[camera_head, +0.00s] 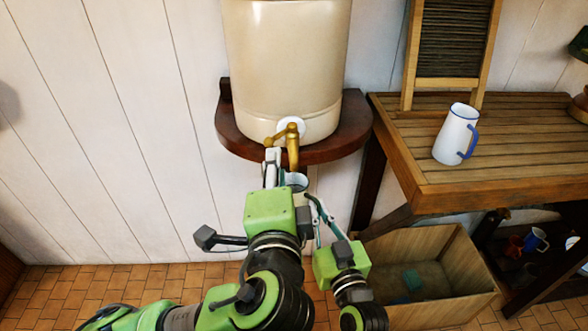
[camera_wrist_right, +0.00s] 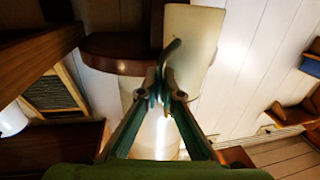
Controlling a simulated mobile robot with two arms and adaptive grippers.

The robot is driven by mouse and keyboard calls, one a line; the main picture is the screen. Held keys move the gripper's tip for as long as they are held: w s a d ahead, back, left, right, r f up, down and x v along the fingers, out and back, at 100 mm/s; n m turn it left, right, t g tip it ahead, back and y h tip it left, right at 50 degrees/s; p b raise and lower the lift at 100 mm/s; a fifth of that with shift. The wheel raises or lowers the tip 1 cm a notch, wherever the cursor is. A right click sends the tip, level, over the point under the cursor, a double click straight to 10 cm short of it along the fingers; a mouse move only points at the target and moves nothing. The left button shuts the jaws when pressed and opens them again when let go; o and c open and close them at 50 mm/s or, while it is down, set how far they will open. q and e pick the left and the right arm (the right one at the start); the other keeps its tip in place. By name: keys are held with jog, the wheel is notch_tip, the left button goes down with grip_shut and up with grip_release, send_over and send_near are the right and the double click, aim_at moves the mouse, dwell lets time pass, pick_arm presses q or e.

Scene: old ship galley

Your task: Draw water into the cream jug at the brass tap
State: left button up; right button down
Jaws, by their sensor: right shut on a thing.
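The brass tap (camera_head: 292,150) juts from the front of a big cream water vessel (camera_head: 285,60), its lever pointing left. The cream jug (camera_head: 297,180) is just below the spout in the head view, mostly hidden by my left gripper and arm. My right gripper (camera_head: 309,197) is shut on the jug's handle. The right wrist view shows its fingers (camera_wrist_right: 165,85) together on the dark curved handle, beside the pale jug body (camera_wrist_right: 198,42). My left gripper (camera_head: 272,158) has its fingertips up at the tap lever; its opening and any contact are unclear. No water can be made out.
The vessel stands on a dark wooden wall shelf (camera_head: 233,138). A slatted table (camera_head: 400,125) at the right bears a white jug with a blue handle (camera_head: 455,135) and a washboard (camera_head: 452,45). A wooden crate (camera_head: 462,270) stands on the tiled floor below.

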aim_at(276, 135)
pick_arm(q)
jog(key=shift+d+f, duration=0.1)
dwell(0.4)
jog(key=w, duration=0.4)
jog(key=w+f, duration=0.1)
jog(key=w, duration=0.7)
jog(key=shift+f, duration=0.25)
jog(key=shift+s, duration=0.1)
grip_shut()
